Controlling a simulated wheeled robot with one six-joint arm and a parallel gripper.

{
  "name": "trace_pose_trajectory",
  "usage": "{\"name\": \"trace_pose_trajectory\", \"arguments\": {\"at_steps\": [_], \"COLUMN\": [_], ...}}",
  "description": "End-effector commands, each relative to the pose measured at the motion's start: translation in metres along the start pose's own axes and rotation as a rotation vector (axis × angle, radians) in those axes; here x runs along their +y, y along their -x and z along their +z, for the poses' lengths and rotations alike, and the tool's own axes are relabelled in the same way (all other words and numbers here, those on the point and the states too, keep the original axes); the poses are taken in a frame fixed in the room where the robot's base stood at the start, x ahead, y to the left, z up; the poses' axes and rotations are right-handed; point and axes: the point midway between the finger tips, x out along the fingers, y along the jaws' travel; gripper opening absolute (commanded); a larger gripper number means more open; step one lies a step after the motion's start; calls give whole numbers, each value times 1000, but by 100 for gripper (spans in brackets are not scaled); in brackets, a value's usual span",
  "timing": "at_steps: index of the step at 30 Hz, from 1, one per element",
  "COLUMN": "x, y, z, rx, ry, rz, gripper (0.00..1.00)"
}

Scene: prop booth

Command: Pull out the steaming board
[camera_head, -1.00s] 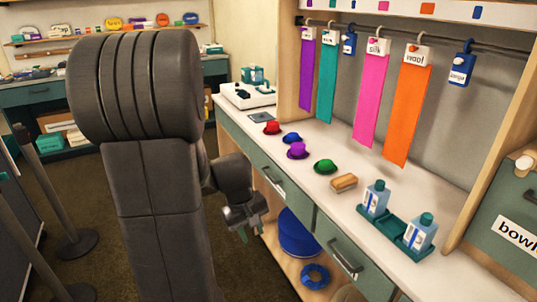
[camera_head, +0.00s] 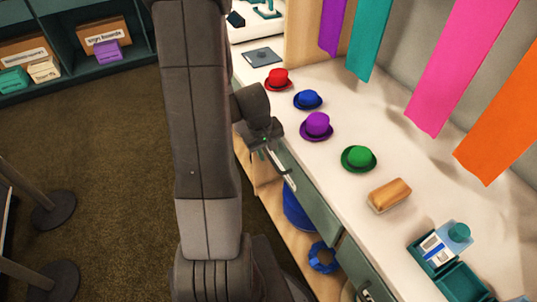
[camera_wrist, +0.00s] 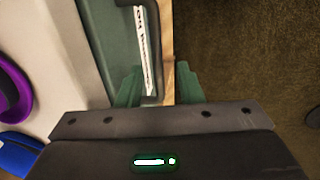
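A green front (camera_head: 305,195) sits under the white counter, with a white label strip and a dark bar handle (camera_head: 284,172). I take it for the steaming board's front, but the label is not readable; it looks closed. In the wrist view the label (camera_wrist: 147,50) and dark handle (camera_wrist: 153,98) show close up. My gripper (camera_head: 266,146) is at the handle's far end, beside the counter edge. In the wrist view its green fingers (camera_wrist: 160,86) are apart, with the handle's end between them, nearer the left finger. Contact cannot be told.
Blue items (camera_head: 322,258) lie on the shelf below. Stanchion bases (camera_head: 53,208) stand at left on open carpet.

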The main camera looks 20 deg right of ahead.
Motion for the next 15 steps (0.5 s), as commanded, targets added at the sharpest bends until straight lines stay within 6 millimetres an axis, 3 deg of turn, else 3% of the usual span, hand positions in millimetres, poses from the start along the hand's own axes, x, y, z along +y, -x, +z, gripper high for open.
{"name": "trace_pose_trajectory", "arguments": {"at_steps": [6, 15], "x": [0, 0], "y": [-16, -17], "z": [1, 0], "rx": [-1, 0], "ry": [0, 0], "rz": [-1, 0], "gripper": [33, 33]}}
